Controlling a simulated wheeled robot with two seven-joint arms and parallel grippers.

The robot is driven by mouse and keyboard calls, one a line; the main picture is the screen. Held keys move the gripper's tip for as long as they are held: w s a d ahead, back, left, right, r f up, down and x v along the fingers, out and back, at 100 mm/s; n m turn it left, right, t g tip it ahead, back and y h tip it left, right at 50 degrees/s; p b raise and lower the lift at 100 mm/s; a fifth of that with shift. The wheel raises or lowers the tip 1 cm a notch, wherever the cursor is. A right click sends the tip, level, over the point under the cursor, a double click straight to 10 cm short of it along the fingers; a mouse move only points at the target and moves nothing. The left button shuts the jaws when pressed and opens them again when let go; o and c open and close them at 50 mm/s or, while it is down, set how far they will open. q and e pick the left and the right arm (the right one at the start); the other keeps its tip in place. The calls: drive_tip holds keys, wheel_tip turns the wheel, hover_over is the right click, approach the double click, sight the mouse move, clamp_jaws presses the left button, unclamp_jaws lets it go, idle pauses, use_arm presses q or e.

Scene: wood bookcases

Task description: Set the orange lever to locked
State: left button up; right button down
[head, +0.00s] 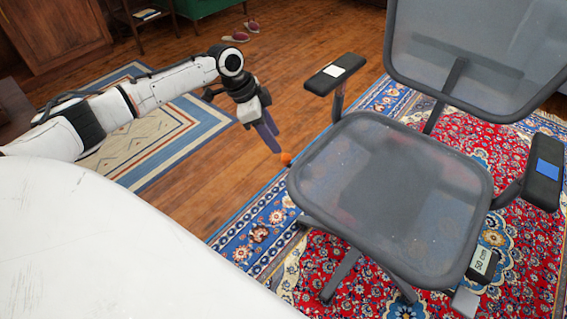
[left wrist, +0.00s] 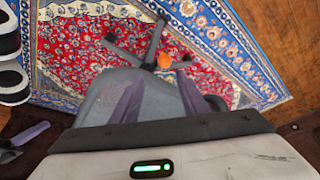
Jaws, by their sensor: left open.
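The orange lever (head: 286,158) sticks out under the left edge of the grey mesh office chair (head: 390,190). In the left wrist view the orange lever (left wrist: 164,59) shows beside the chair seat (left wrist: 150,98), above the gap between my fingers.
The chair's armrests carry a white patch (head: 334,71) and a blue patch (head: 548,169). The left armrest stands close to the right of my left gripper. A patterned red and blue rug (head: 265,235) lies under the chair. Bare wooden floor (head: 200,190) is free to the left.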

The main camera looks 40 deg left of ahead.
sight(286, 155)
use_arm(q)
drive_tip(key=b+x, duration=0.1)
drive_tip(key=x, duration=0.2)
drive_tip(key=b+x, duration=0.1)
drive_tip(key=x, duration=0.2)
drive_tip(key=a+b+x, duration=0.1)
drive_tip(key=b+x, duration=0.1)
drive_tip(key=x, duration=0.1)
drive_tip(key=shift+w, duration=0.2)
use_arm(e)
drive_tip(key=a+f, duration=0.1)
drive_tip(key=a+f+n+g, duration=0.1)
drive_tip(key=shift+w+a+f+g+y, duration=0.1)
drive_tip(key=shift+w+f+g+y, duration=0.1)
drive_tip(key=shift+f+g+y, duration=0.15)
use_arm(q)
drive_tip(key=shift+c, duration=0.2)
clamp_jaws()
drive_tip(key=shift+d, duration=0.1)
use_arm(e)
drive_tip(key=shift+r, duration=0.1)
